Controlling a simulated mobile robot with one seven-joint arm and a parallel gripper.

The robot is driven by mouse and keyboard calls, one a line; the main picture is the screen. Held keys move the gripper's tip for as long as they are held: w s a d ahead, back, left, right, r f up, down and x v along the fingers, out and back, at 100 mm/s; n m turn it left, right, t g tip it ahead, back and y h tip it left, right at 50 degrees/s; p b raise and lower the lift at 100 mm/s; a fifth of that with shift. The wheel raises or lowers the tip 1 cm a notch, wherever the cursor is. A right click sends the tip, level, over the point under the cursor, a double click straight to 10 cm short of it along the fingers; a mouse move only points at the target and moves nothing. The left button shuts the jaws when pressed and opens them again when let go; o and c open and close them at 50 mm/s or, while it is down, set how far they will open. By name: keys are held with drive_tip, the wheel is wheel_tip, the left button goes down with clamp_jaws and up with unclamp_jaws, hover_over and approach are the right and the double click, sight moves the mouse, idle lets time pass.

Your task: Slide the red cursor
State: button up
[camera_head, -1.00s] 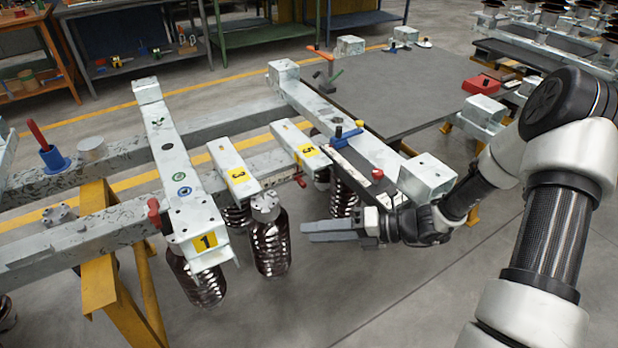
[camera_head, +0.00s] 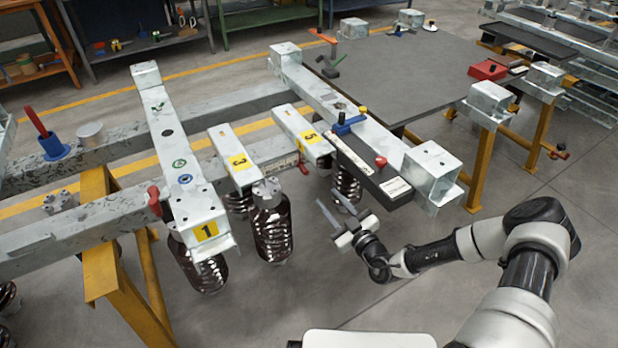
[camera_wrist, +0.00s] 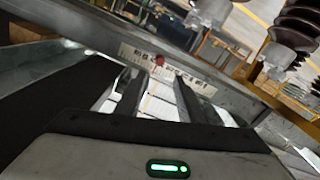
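A small red piece (camera_head: 303,168), which looks like the red cursor, is on the side of the pale cross beam (camera_head: 275,163), at the right end of a white printed strip (camera_head: 283,163). In the wrist view the red cursor (camera_wrist: 160,60) shows small against the printed strip (camera_wrist: 190,73), beyond and between my fingertips. My gripper (camera_head: 332,203) is open and empty, below and right of the cursor and apart from it. Its two fingers (camera_wrist: 155,80) point toward the strip in the wrist view.
A black box (camera_head: 365,170) with a red knob (camera_head: 381,162) lies on the right beam, above my gripper. Dark ribbed insulators (camera_head: 272,230) hang below the numbered beams. A yellow trestle (camera_head: 115,260) stands left. The floor around my gripper is clear.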

sight(307, 173)
drive_tip(key=b+x, duration=0.2)
drive_tip(key=x, duration=1)
drive_tip(key=shift+w+a, duration=0.2)
clamp_jaws()
